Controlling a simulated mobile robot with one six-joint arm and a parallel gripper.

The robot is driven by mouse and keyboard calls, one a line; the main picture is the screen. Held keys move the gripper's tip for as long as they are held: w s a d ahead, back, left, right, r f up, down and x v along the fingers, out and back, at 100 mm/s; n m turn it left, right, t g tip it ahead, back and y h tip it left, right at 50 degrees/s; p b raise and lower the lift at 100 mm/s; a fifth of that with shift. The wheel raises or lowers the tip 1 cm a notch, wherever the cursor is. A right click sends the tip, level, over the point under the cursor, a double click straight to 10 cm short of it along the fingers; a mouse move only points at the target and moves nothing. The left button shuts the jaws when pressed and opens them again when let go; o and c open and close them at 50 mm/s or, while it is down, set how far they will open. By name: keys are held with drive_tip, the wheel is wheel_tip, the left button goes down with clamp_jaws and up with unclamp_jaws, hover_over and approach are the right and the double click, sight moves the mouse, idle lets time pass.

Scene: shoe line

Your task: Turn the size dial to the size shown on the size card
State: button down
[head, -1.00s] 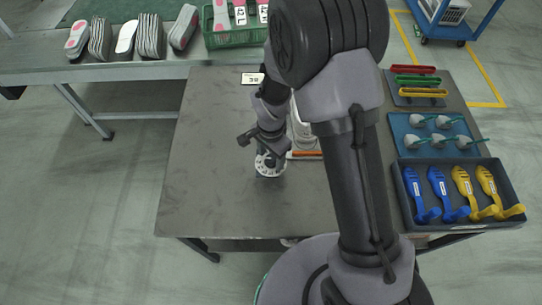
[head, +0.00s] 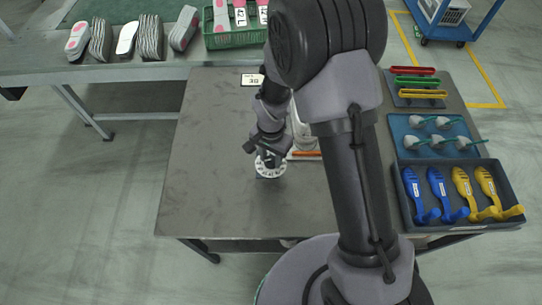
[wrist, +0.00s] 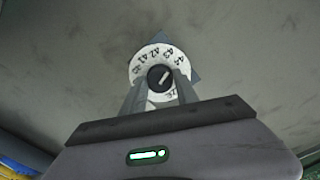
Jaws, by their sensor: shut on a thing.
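The size dial (head: 270,170) is a white disc with dark numbers around a dark central knob, on the grey table. In the wrist view the dial (wrist: 147,58) sits on a dark base, and its knob (wrist: 160,78) has a light pointer line slanting to the upper right. Numbers in the low forties show along its far rim; my fingers hide part of the near rim. My gripper (wrist: 160,84) is shut on the knob from above. The size card (head: 253,80) lies flat at the table's back edge; its number looks like 39, but is too small to be sure.
A shoe form (head: 302,130) stands behind my arm, partly hidden. On the right are a tray of blue and yellow tools (head: 458,194), a blue mat (head: 400,130) and coloured-handled tools (head: 416,82). The table's left side is clear.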

sight(271, 159)
drive_tip(key=n+p, duration=0.1)
drive_tip(key=n, duration=0.6)
drive_tip(key=shift+r, duration=0.1)
drive_tip(key=n+p, duration=0.1)
drive_tip(key=n, duration=0.5)
drive_tip(key=shift+n, duration=0.4)
drive_tip(key=n+p, duration=0.2)
drive_tip(key=n, duration=0.4)
drive_tip(key=n+p, duration=0.1)
drive_tip(key=n, duration=0.5)
drive_tip(key=shift+n, duration=0.3)
drive_tip(key=shift+p, duration=0.3)
drive_tip(key=c, duration=0.9)
unclamp_jaws()
wheel_tip(271, 159, up, 17)
drive_tip(key=p, duration=0.5)
drive_tip(key=shift+r, duration=0.15)
